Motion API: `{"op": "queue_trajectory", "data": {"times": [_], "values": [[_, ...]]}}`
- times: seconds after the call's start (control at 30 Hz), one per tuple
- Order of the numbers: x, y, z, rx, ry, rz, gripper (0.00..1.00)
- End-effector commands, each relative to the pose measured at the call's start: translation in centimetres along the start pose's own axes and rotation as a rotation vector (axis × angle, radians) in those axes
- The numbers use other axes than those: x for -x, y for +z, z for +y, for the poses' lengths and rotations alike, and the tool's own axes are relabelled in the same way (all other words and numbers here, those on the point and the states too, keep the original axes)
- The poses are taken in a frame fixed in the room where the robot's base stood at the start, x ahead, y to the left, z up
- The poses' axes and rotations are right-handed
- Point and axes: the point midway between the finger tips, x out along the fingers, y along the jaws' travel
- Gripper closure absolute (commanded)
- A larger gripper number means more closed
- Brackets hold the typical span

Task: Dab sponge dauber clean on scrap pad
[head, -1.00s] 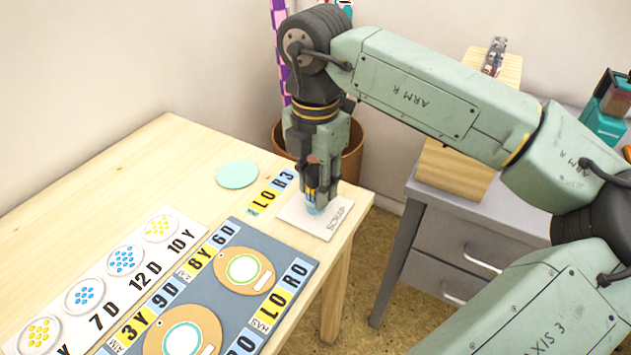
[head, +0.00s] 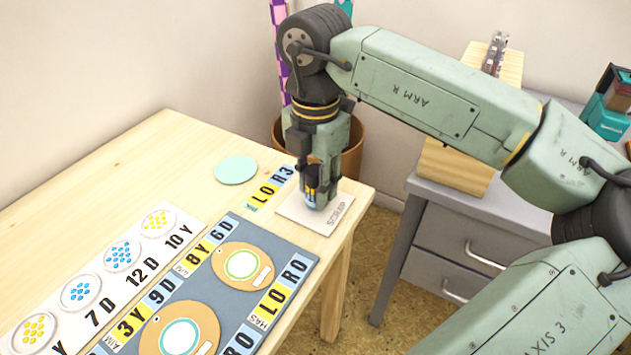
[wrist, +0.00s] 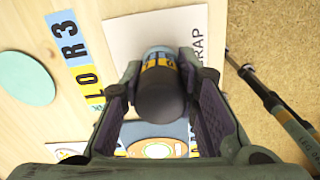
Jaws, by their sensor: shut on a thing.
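My gripper (head: 318,192) is shut on the sponge dauber, upright over the white scrap pad at the table's right edge. The dauber (wrist: 160,92) has a dark rounded top and a yellow and blue band, and sits between the fingers in the wrist view. The scrap pad (head: 328,218) is a white square marked SCRAP; it also shows in the wrist view (wrist: 128,28). The dauber's lower end (head: 311,203) is at or just above the pad; the fingers partly hide it, so I cannot tell if it touches.
A pale green disc (head: 236,170) lies left of the pad. A grey board (head: 222,285) with tan round inkpads and a white card (head: 105,290) with dotted circles lie nearer. A brown bin (head: 352,155) stands behind the table and a grey drawer cabinet (head: 462,245) to the right.

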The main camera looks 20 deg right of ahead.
Motion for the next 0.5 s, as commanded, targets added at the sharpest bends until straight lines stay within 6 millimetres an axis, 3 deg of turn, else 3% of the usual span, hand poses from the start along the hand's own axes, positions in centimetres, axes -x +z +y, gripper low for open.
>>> {"op": "queue_trajectory", "data": {"times": [0.5], "values": [[-0.86,0.00,-0.01,0.000,0.000,0.000,0.92]]}}
